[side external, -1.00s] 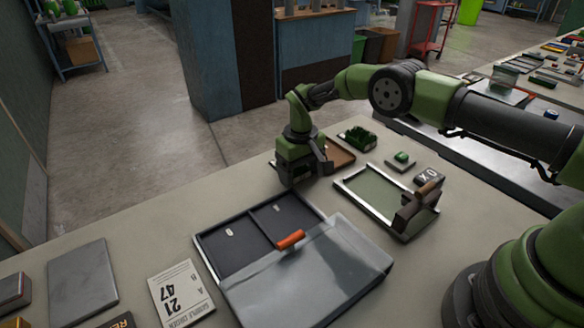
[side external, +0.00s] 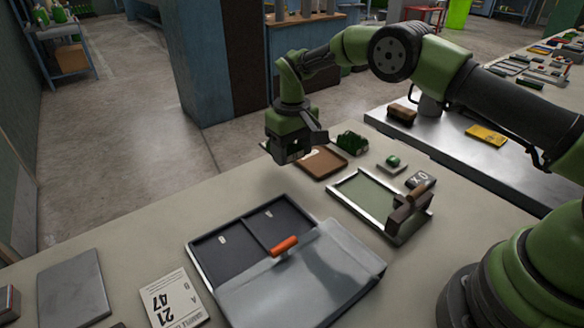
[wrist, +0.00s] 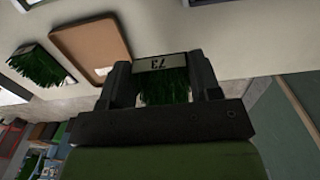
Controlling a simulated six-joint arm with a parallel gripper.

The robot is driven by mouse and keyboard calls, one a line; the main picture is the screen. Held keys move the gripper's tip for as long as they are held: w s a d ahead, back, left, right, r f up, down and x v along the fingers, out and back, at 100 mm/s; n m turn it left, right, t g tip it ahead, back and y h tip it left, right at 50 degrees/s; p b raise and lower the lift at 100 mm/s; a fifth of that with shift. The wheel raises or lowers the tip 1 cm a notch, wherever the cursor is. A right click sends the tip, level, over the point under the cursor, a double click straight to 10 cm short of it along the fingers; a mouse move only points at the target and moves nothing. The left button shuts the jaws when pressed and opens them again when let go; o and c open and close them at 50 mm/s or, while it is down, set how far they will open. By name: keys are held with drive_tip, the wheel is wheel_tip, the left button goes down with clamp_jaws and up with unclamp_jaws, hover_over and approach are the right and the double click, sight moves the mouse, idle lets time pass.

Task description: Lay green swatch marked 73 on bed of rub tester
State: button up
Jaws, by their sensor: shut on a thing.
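My gripper (wrist: 161,80) is shut on a green turf swatch (wrist: 165,90) with a white label edge reading 73, upside down in the wrist view. In the side external view my gripper (side external: 292,152) hangs above the table, left of the brown tray, and the swatch is hard to make out. The rub tester (side external: 343,203) appears to be the metal-framed unit right of the brown tray. Its flat grey-green bed (side external: 366,190) is bare. A dark block with a wooden handle (side external: 408,205) stands at its right end.
The brown tray (side external: 322,176) holds a small white tag. Another green swatch (side external: 352,141) and a small plate with a green knob (side external: 392,163) stand behind the tester.

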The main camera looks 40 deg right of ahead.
drive_tip(key=r, duration=0.2)
drive_tip(key=d+r, duration=0.1)
drive_tip(key=shift+s+d, duration=0.1)
drive_tip(key=shift+s, duration=0.2)
drive_tip(key=s+d, duration=0.5)
approach(382, 206)
wheel_tip(382, 206, down, 7)
drive_tip(key=shift+f, duration=0.1)
drive_tip(key=o, duration=0.5)
drive_tip(key=shift+f, duration=0.1)
drive_tip(key=shift+o, duration=0.5)
